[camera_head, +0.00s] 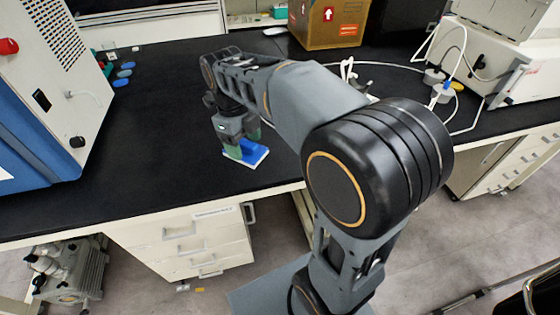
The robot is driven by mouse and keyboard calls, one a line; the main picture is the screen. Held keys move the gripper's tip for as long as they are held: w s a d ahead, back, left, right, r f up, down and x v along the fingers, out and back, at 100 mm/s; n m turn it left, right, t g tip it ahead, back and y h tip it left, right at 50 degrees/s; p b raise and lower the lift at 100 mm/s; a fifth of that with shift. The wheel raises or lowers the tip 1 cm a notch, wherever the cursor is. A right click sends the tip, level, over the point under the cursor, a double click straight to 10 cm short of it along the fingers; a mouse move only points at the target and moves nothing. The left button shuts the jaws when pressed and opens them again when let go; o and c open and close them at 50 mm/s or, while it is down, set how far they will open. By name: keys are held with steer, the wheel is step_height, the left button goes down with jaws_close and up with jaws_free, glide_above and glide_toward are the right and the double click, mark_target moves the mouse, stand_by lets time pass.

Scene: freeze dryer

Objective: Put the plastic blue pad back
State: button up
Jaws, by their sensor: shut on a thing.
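The blue plastic pad (254,152) is at the front part of the black bench top, left of the picture's middle. It has a blue top and a pale lower edge. My gripper (240,148) points down at it, with greenish fingertips, and is shut on the pad. The fingers hide part of the pad's left side. The pad looks flat and at or just above the bench surface; I cannot tell whether it touches.
A blue and white machine (52,100) stands at the left. Several small blue items (122,75) lie beside it. A cardboard box (328,22) is at the back. A white instrument (500,62) with tubing stands at the right. The bench left of my gripper is clear.

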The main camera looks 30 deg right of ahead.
steer(key=w+d+f, duration=0.2)
steer(key=d, duration=0.1)
steer(key=w+d+f, duration=0.1)
steer(key=d+f, duration=0.2)
steer(key=d, duration=0.1)
steer(key=w+d+f+b, duration=0.1)
steer(key=w+d+f, duration=0.1)
steer(key=d+f, duration=0.1)
steer(key=shift+w+d+f, duration=0.2)
steer(key=shift+w+d, duration=0.1)
steer(key=shift+d, duration=0.45)
steer(key=shift+w+d+f, duration=0.15)
steer(key=shift+d+f, duration=0.1)
steer(key=shift+f, duration=0.15)
steer(key=f, duration=0.3)
steer(key=shift+w+d+f+b, duration=0.1)
steer(key=shift+d+f+b, duration=0.1)
steer(key=shift+f+b, duration=0.1)
steer(key=o, duration=0.8)
steer(key=shift+o, duration=0.2)
steer(key=shift+r, duration=0.1)
